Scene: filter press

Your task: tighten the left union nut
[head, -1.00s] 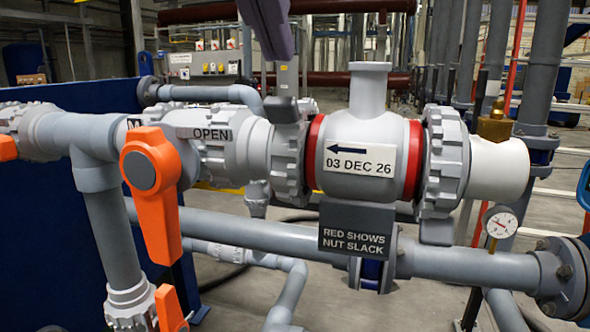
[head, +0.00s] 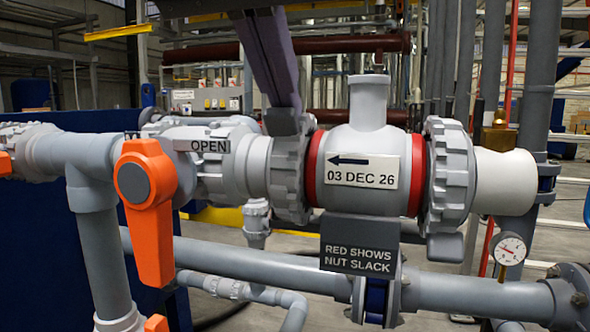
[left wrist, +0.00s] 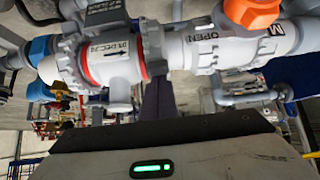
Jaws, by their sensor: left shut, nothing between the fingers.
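The left union nut (head: 290,175) is a ribbed grey collar between the OPEN valve body (head: 205,165) and the grey check-valve body (head: 365,150). A dark grey lug (head: 281,122) stands at its top. A red band (head: 313,168) shows right of the nut. My left gripper (head: 285,98) comes down from above, shut and empty, its tip at the lug. I cannot tell whether they touch. In the left wrist view the shut dark fingers (left wrist: 157,102) point towards the same nut (left wrist: 157,48). My right gripper is not in view.
The right union nut (head: 448,175) has its lug at the bottom and a red band beside it. An orange valve handle (head: 146,205) hangs at left. A sign (head: 359,244) reads "RED SHOWS NUT SLACK". A gauge (head: 509,248) stands at right. Pipes run below.

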